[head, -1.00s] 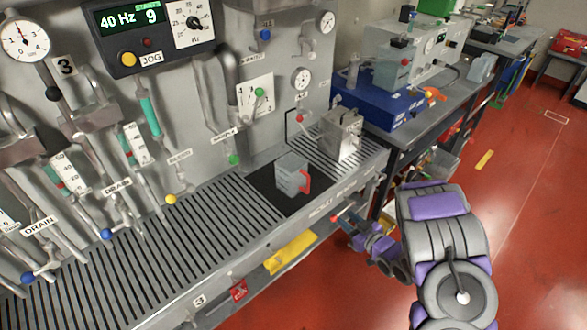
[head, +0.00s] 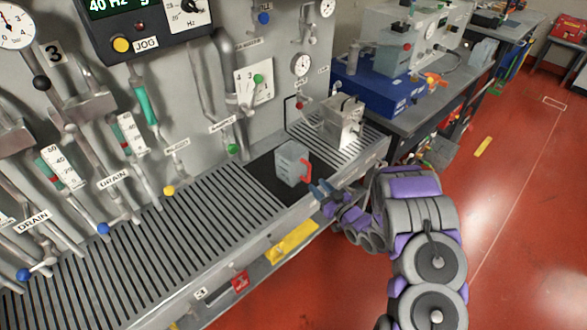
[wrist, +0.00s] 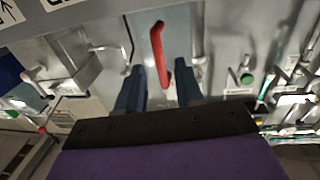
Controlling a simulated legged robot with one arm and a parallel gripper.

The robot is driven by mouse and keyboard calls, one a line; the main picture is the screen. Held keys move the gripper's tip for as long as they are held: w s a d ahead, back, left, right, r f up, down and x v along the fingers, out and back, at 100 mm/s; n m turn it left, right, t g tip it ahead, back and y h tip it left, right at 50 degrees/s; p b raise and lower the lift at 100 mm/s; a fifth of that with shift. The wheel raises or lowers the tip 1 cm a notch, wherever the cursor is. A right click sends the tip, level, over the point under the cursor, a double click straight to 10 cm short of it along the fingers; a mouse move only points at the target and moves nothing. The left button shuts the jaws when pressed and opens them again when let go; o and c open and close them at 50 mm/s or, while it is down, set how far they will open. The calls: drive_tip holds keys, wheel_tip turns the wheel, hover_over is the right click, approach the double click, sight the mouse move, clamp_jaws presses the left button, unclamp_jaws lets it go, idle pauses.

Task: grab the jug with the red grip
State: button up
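The jug (head: 291,163) is a small grey box-shaped container with a red grip (head: 307,171) on its right side. It stands upright on a black square on the slatted ledge. My gripper (head: 315,190) is just to the right of the red grip in the head view, its blue fingers pointing at it. In the wrist view the red grip (wrist: 159,54) lies ahead, between the lines of the two spread fingers (wrist: 160,88). The gripper is open and empty. The jug's body shows only as a pale grey surface behind the grip in the wrist view.
A metal box (head: 343,121) stands on the ledge behind the jug. The slatted ledge (head: 190,225) to the left is clear. Valves and pipes line the wall behind. A blue case (head: 375,90) sits on the bench at the back right.

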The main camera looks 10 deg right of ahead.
sight(308, 181)
drive_tip(key=shift+b+x, duration=0.75)
drive_tip(key=shift+x, duration=2.55)
drive_tip(key=shift+d+r, duration=0.1)
drive_tip(key=shift+r, duration=0.1)
drive_tip(key=shift+c, duration=0.2)
clamp_jaws()
